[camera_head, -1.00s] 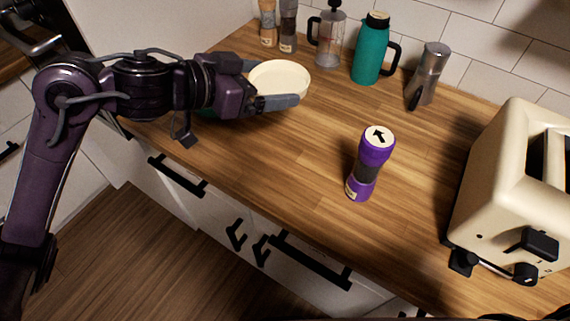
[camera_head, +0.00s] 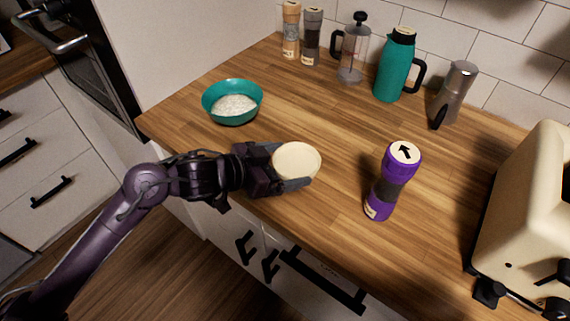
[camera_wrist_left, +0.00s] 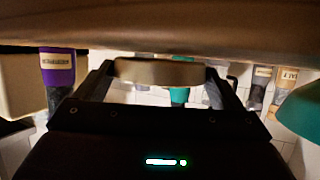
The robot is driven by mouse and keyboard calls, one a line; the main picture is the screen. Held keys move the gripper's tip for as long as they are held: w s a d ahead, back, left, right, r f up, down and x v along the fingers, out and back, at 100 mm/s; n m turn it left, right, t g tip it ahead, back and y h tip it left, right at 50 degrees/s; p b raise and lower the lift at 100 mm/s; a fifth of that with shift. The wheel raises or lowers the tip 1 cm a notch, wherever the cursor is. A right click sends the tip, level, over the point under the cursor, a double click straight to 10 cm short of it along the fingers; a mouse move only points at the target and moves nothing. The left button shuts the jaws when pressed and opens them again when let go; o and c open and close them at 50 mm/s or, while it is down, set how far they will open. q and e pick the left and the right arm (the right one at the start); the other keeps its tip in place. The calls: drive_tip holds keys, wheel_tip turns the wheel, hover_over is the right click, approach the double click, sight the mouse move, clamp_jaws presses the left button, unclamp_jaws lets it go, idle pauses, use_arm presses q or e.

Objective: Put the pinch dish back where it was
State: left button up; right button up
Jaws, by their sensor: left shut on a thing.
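The pinch dish (camera_head: 297,161) is a small, round cream dish near the front edge of the counter in the head view. My left gripper (camera_head: 287,168) is shut on it, with one finger at each side. The dish looks about level; I cannot tell whether it touches the wood. In the left wrist view, which looks upside down, the dish (camera_wrist_left: 160,72) sits between the fingertips, close to the counter surface. My right gripper is not in view.
A teal bowl (camera_head: 232,101) of white grains stands behind my left gripper. A purple grinder (camera_head: 393,181) stands to the dish's right. A toaster (camera_head: 528,225) is at far right. Two shakers, a French press (camera_head: 353,52), a teal jug (camera_head: 396,65) and a moka pot (camera_head: 455,93) line the back.

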use_arm(q)
drive_tip(key=shift+f, duration=0.2)
drive_tip(key=shift+f, duration=0.1)
drive_tip(key=o, duration=0.8)
drive_tip(key=shift+o, duration=0.3)
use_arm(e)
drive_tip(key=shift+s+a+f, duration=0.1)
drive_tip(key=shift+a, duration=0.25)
use_arm(q)
drive_tip(key=shift+r, duration=0.2)
drive_tip(key=v, duration=1)
drive_tip(key=shift+s+a, duration=0.15)
drive_tip(key=shift+a, duration=0.25)
drive_tip(key=shift+s+a+r, duration=0.35)
drive_tip(key=shift+a, duration=0.1)
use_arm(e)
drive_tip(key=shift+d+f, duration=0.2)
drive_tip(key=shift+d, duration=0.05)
